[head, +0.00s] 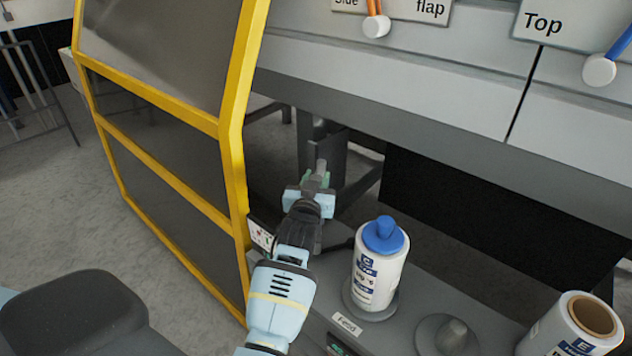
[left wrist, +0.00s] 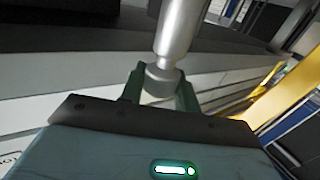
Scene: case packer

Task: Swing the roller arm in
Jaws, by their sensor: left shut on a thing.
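My left gripper (head: 319,180) reaches away from me beside the yellow-framed guard. Its two green fingers (left wrist: 160,92) are shut on the end of a silver-grey metal rod with a collar, which I take to be the roller arm (left wrist: 178,35). In the head view only a short grey piece of the roller arm (head: 321,166) shows between the fingers, and the gripper and wrist hide the rest. My right gripper is in neither view.
The yellow-framed guard (head: 233,165) stands close on the left. Panels with "Side flap" and "Top" levers hang above.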

